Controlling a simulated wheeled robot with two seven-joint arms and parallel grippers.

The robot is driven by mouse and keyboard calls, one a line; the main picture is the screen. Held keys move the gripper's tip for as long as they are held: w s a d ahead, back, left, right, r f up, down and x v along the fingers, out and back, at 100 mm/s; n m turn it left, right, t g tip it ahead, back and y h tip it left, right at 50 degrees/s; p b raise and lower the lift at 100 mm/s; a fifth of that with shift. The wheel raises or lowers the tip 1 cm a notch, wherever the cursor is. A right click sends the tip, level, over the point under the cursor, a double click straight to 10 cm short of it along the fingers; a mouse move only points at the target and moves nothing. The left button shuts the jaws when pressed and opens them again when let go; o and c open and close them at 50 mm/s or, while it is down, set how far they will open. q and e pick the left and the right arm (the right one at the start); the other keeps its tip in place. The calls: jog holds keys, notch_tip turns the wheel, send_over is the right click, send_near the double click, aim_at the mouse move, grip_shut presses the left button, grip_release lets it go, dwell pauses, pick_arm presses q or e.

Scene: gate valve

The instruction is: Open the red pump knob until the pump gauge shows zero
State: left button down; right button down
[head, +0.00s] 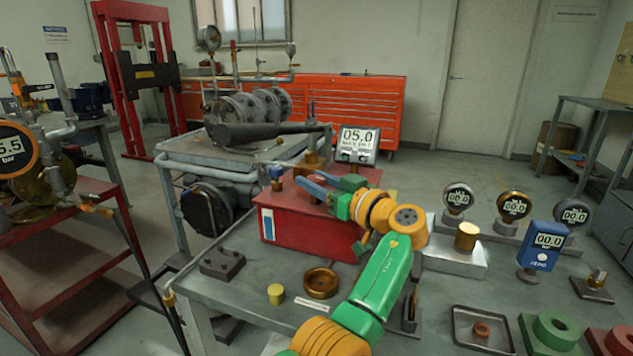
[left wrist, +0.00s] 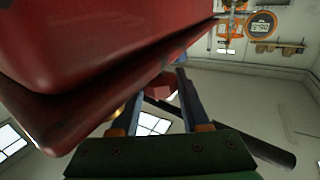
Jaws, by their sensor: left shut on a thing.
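The red pump (head: 290,235) is a red box on the grey workbench. Its gauge (head: 357,142) stands behind it and reads 05.0. My left gripper (head: 318,183) is over the top of the pump, with its blue-grey fingers pointing left. In the left wrist view, the small red knob (left wrist: 161,84) sits between the fingertips (left wrist: 162,90), beside the large red body of the pump (left wrist: 110,50). The left gripper is shut on the knob. In the head view the fingers hide the knob. My right gripper is not in view.
A blue gauge box (head: 542,246) and several round gauges stand at the right of the bench. A brass cylinder (head: 467,237) stands on a metal block. A brass ring (head: 321,283) and a yellow cylinder (head: 275,294) are in front of the pump. A tray (head: 462,338) lies front right.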

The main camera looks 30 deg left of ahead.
aim_at(322, 184)
pick_arm(q)
jog(key=shift+c, duration=1.9)
grip_release()
jog(key=shift+a, duration=0.15)
jog(key=b+v, duration=0.1)
jog(key=v, duration=0.6)
